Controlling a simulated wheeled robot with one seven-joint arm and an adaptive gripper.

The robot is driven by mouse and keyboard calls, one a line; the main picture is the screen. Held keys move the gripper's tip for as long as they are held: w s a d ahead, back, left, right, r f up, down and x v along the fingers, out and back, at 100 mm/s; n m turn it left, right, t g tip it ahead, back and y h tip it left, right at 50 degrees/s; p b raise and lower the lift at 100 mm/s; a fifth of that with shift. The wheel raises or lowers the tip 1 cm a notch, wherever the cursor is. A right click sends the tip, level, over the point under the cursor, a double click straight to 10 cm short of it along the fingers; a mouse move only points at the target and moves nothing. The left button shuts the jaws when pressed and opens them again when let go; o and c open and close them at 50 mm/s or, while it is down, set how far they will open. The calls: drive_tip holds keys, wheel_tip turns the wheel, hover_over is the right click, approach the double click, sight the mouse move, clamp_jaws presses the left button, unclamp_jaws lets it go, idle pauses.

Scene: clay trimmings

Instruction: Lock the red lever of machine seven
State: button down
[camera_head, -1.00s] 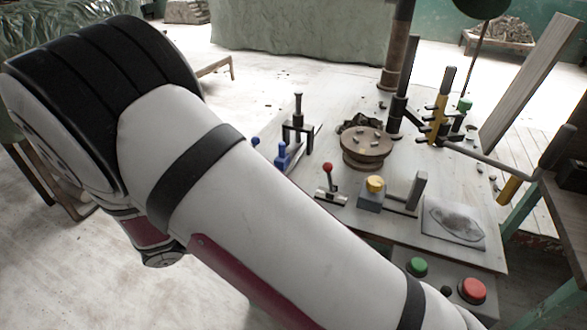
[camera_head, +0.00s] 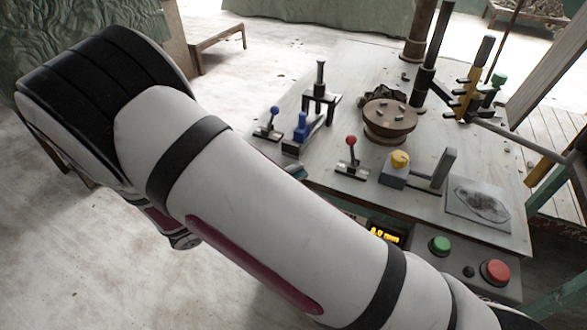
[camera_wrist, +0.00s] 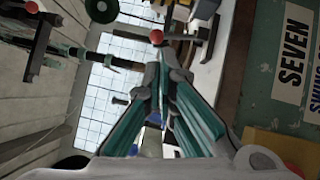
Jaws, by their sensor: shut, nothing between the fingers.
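The red-knobbed lever (camera_head: 351,155) stands upright on its small base plate on the machine's table, right of my arm in the head view. Its red knob (camera_wrist: 156,36) shows in the wrist view just beyond my fingertips. My gripper (camera_wrist: 162,68) is shut and empty, its teal-padded fingers converging below the knob in that picture. I cannot tell whether the tips touch the lever. A sign reading SEVEN (camera_wrist: 292,58) is at the right of the wrist view.
Blue-knobbed lever (camera_head: 270,123) and blue clamp (camera_head: 301,130) stand left of the red lever. A yellow-knobbed block (camera_head: 396,170) and a round turntable (camera_head: 389,122) are close by. Green (camera_head: 440,245) and red (camera_head: 495,272) buttons sit on the front panel.

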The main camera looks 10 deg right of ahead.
approach(353, 150)
drive_tip(key=w+d+r, duration=0.1)
drive_tip(key=w+d, duration=0.1)
drive_tip(key=d, duration=0.1)
drive_tip(key=d+r, duration=0.1)
drive_tip(key=d, duration=0.1)
drive_tip(key=shift+w+r, duration=0.3)
drive_tip(key=shift+w, duration=0.1)
